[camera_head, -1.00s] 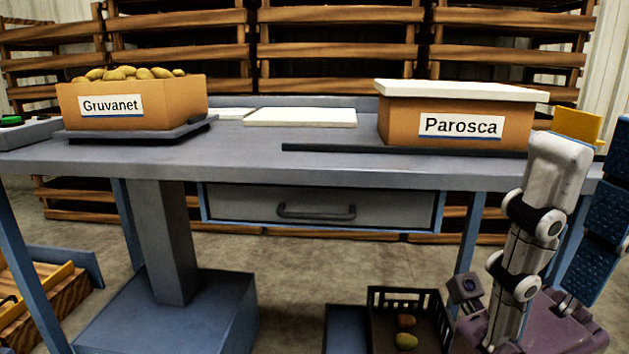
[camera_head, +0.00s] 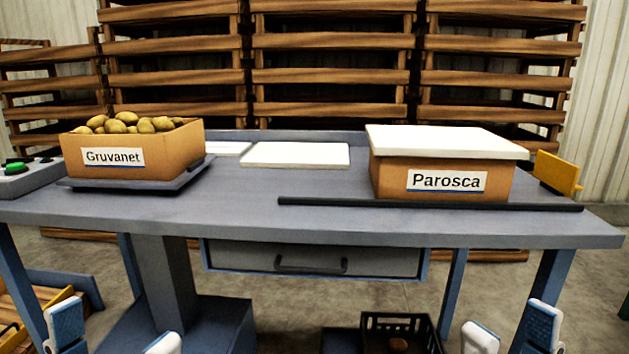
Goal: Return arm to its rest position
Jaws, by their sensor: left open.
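Only the fingertips of my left gripper (camera_head: 115,335) show, at the bottom left in front of the table. They are white with blue pads, stand well apart, and hold nothing that I can see. The fingertips of my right gripper (camera_head: 511,333) show at the bottom right, in front of the table and right of the black crate. They too stand apart with nothing seen between them. Both palms and arms are below the picture's edge.
The blue-grey table (camera_head: 330,218) bears the open Gruvanet box (camera_head: 190,150) of potatoes, the lidded Parosca box (camera_head: 390,178), a white board (camera_head: 295,155), a black bar (camera_head: 340,202) and a yellow plate (camera_head: 556,173). A black crate (camera_head: 372,322) stands below.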

